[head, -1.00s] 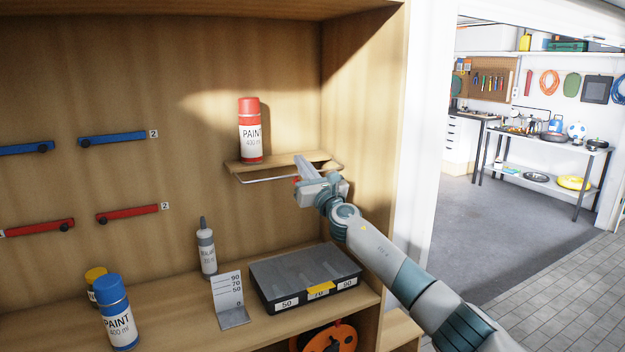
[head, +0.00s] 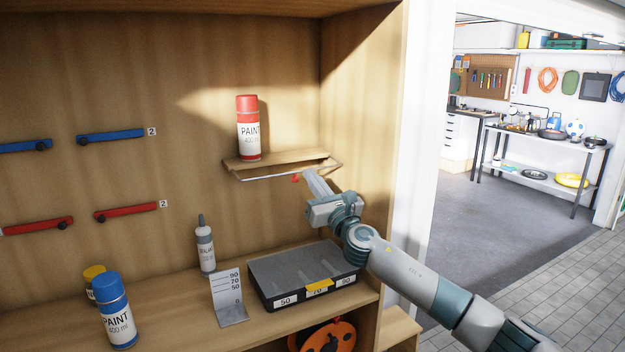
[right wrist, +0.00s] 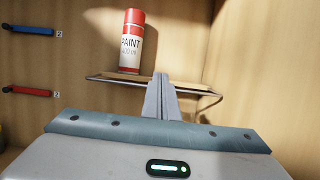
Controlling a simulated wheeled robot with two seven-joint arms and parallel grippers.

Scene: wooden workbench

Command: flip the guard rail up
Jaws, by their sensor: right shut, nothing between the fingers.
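The guard rail (head: 282,176) is a thin metal wire frame along the front of a small wooden shelf (head: 285,159). It lies low, at or just below the shelf's front edge, not standing up above it. A small red piece (head: 296,178) shows at the rail near my fingers. My right gripper (head: 310,175) is shut and empty, its fingertips close to the rail's right half; I cannot tell whether they touch. In the right wrist view the shut fingers (right wrist: 161,80) point at the shelf and cover part of the rail (right wrist: 205,92). My left gripper is not in view.
A red paint can (head: 248,128) stands on the small shelf. Below are a grey case (head: 300,272), a sealant bottle (head: 205,248), a height gauge (head: 228,300) and a blue paint can (head: 117,315). The cabinet's side wall (head: 365,120) is close on the right.

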